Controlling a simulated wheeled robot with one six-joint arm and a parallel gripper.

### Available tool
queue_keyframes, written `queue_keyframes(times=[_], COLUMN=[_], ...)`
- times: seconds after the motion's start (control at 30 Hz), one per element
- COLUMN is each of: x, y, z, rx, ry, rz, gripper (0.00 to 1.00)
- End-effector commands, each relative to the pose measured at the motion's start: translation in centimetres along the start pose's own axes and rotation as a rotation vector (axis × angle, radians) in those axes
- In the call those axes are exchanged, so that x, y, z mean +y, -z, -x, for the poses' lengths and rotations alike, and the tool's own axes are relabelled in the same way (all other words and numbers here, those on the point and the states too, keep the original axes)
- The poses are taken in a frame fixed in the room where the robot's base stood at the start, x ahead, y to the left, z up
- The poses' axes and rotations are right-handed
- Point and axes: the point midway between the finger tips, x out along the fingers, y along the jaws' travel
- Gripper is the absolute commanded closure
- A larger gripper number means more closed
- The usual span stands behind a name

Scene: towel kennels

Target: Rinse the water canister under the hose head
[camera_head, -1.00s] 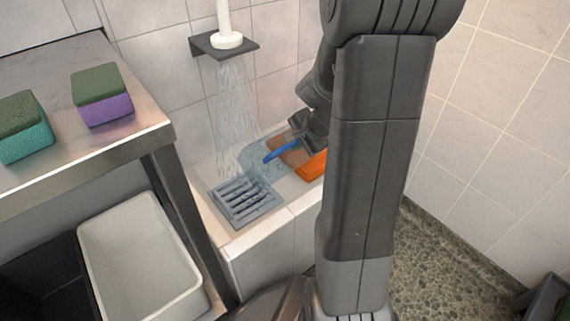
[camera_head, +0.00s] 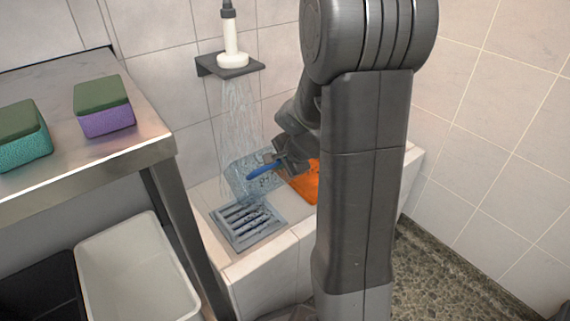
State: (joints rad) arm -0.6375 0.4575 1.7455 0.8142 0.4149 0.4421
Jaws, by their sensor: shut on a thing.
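The water canister (camera_head: 247,181) is clear and bluish with a blue handle (camera_head: 264,171). My gripper (camera_head: 280,165) is shut on it at the handle side and holds it tilted, beside the drain grate. The white hose head (camera_head: 232,59) sits on a dark wall bracket (camera_head: 231,69). Water (camera_head: 235,115) runs down from it and meets the upper left part of the canister. Part of the canister is hidden by my gripper.
A grey drain grate (camera_head: 247,222) lies in the tiled ledge (camera_head: 270,255). An orange object (camera_head: 306,184) lies on the ledge behind my arm, partly hidden. Two sponges, teal (camera_head: 24,155) and purple (camera_head: 106,121), sit on the metal table (camera_head: 70,160). A white bin (camera_head: 150,285) stands below.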

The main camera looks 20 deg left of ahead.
Motion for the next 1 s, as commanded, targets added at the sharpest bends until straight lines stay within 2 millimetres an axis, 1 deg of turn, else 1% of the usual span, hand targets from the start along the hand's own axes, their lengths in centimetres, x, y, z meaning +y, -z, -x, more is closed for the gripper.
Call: queue_keyframes(times=[0.03, 0.1, 1.0], x=[-0.6, -1.1, -7.9], y=[0.0, 0.0, 0.0], z=[-0.2, -0.7, -6.3], rx=[0.0, 0.001, 0.0], ry=[0.001, 0.001, 0.001], rz=[0.001, 0.001, 0.001], gripper=[1.0, 1.0, 1.0])
